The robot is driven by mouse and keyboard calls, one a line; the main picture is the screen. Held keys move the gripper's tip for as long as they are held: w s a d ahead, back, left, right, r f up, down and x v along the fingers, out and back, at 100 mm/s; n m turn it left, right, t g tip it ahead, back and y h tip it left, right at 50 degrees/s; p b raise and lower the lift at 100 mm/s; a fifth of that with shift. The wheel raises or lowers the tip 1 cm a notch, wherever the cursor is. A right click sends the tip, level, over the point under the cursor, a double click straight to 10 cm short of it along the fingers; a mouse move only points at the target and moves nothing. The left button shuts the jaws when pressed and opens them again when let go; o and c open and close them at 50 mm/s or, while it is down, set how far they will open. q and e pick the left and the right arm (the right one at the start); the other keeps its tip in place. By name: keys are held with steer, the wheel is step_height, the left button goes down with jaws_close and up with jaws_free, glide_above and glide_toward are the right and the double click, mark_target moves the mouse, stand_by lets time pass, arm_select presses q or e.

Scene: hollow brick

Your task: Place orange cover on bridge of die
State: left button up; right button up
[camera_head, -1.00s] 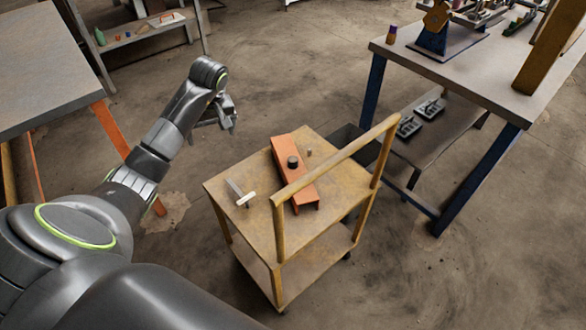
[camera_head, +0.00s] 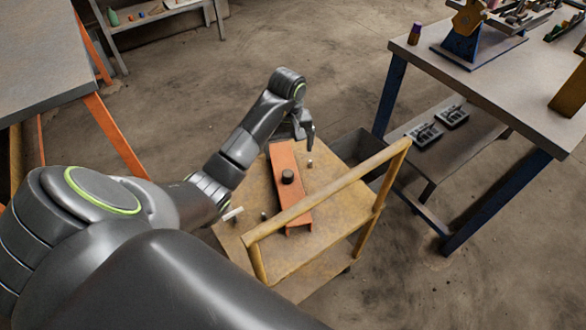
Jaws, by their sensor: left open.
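The orange cover (camera_head: 286,165), a long channel with a black knob on top, lies on the upper shelf of a yellow cart (camera_head: 262,183). My left gripper (camera_head: 304,131) is at the far end of the cover, seemingly above it, with its fingers pointing down. It is open and holds nothing that I can see. My left arm hides part of the cart's left side. My right gripper is out of view. I cannot make out the die or its bridge for sure; a blue and yellow machine (camera_head: 468,38) stands on the workbench at the right.
The cart's yellow handle rail (camera_head: 330,190) rises on the near right side of the cover. Small parts, including a white-handled one (camera_head: 232,214), lie on the cart. A blue-legged workbench (camera_head: 480,72) stands right. A dark bin (camera_head: 355,143) is behind the cart.

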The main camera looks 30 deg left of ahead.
arm_select(q)
steer(key=b, duration=0.5)
glide_above(288, 173)
step_height(288, 173, down, 5)
steer(key=shift+f, duration=0.15)
step_height(288, 173, down, 4)
steer(key=b, duration=0.4)
steer(key=shift+f, duration=0.25)
steer(key=shift+f+b, duration=0.35)
steer(key=shift+b, duration=0.1)
steer(key=shift+f+b, duration=1.4)
steer(key=shift+f, duration=0.1)
steer(key=shift+f+b, duration=0.3)
steer(key=shift+f, duration=1.2)
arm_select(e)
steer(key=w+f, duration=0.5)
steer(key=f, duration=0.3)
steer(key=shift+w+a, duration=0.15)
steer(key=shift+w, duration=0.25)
arm_select(q)
steer(key=shift+c, duration=0.3)
